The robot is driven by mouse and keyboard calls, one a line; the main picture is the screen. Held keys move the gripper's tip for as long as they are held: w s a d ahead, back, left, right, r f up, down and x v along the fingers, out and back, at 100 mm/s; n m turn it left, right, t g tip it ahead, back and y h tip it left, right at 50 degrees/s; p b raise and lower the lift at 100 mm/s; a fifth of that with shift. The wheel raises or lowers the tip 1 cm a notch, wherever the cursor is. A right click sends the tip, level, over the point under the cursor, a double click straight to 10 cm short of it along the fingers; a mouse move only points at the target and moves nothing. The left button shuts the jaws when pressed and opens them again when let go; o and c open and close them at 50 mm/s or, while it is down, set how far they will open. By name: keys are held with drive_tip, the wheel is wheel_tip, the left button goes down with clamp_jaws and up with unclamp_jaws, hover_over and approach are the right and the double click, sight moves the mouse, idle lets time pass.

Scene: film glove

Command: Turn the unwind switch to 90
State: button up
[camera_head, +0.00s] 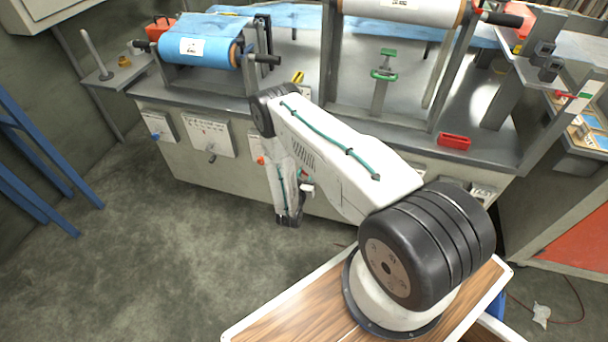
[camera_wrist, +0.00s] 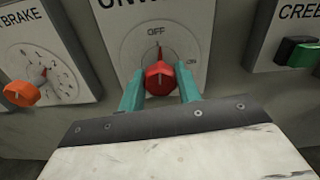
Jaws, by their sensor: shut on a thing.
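The unwind switch is a red rotary knob (camera_wrist: 159,78) on a grey panel (camera_wrist: 198,25) in the wrist view. Its dial is marked OFF at the top and ON at the right. The knob's pointer is upright, towards OFF. The label above is cut off at the picture's top edge. My gripper (camera_wrist: 160,85) has its two teal fingers on either side of the red knob, shut on it. In the head view my arm reaches down to the machine's front, and the knob and fingertips are hidden or too small to tell.
A brake dial with an orange knob (camera_wrist: 20,94) is left of the switch. A panel with a green button (camera_wrist: 303,56) and a black one is at the right. In the head view, the machine's worktop holds a blue film roll (camera_head: 200,50) and a red box (camera_head: 454,142).

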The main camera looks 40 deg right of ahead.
drive_tip(key=m, duration=0.4)
drive_tip(key=shift+d, duration=0.2)
drive_tip(key=m, duration=0.9)
drive_tip(key=shift+s+m, duration=0.1)
drive_tip(key=shift+m, duration=1.7)
drive_tip(key=shift+f, duration=0.1)
drive_tip(key=o, duration=1)
drive_tip(key=shift+d, duration=0.1)
drive_tip(key=shift+c, duration=0.2)
